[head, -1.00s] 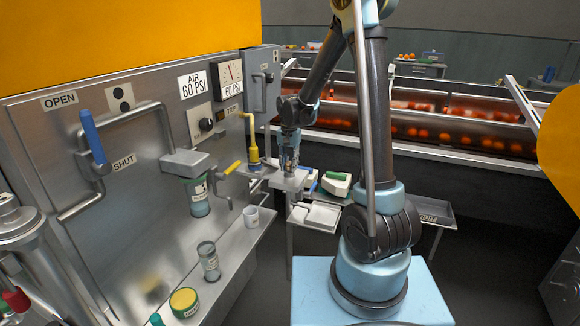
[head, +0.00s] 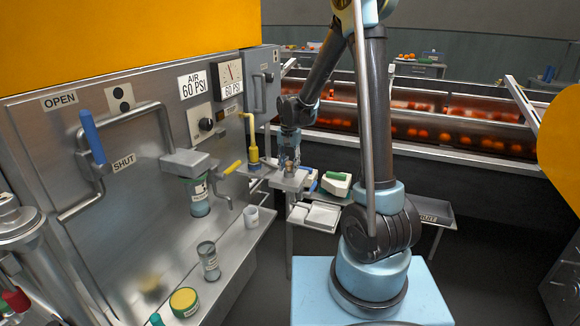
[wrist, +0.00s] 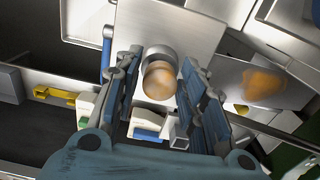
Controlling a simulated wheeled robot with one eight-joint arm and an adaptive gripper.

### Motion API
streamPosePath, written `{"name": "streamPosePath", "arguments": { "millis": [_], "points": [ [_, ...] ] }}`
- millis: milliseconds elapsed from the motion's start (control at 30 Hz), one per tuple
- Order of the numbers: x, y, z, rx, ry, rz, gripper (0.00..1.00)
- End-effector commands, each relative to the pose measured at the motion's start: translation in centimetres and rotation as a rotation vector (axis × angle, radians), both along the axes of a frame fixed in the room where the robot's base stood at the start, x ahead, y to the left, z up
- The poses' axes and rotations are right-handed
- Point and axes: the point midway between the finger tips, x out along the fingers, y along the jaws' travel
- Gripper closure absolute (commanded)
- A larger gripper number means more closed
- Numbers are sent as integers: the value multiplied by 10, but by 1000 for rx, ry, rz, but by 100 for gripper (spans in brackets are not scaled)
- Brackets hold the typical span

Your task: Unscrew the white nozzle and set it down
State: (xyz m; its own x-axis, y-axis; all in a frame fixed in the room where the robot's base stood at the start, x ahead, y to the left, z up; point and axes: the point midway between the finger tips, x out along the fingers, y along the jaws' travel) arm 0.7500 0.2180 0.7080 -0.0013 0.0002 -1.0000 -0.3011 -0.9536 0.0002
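I cannot pick out a white nozzle for certain in either view. A copper-coloured rounded piece (wrist: 159,80) shows with a grey metal ring behind it, at a bright metal plate (wrist: 190,25). In the head view, a small brownish piece (head: 291,164) stands on the metal block (head: 290,181), just below my gripper (head: 290,152). In the wrist view my gripper (wrist: 160,95) is open. Its blue-padded fingers lie on either side of the copper-coloured piece, with gaps visible on both sides. I see nothing held.
A yellow spouted bottle (head: 252,142) stands left of my gripper. A green-and-white box (head: 336,184) lies to the right. A white cup (head: 251,217), a glass jar (head: 208,260) and a yellow-lidded tin (head: 184,302) line the left ledge. A conveyor with oranges (head: 430,130) runs behind.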

Motion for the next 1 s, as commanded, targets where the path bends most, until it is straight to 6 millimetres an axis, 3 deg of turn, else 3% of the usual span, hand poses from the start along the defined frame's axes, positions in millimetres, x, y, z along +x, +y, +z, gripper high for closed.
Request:
{"name": "streamPosePath", "arguments": {
  "millis": [1000],
  "points": [
    [0,1,0,0,0,-259,63]
  ]
}}
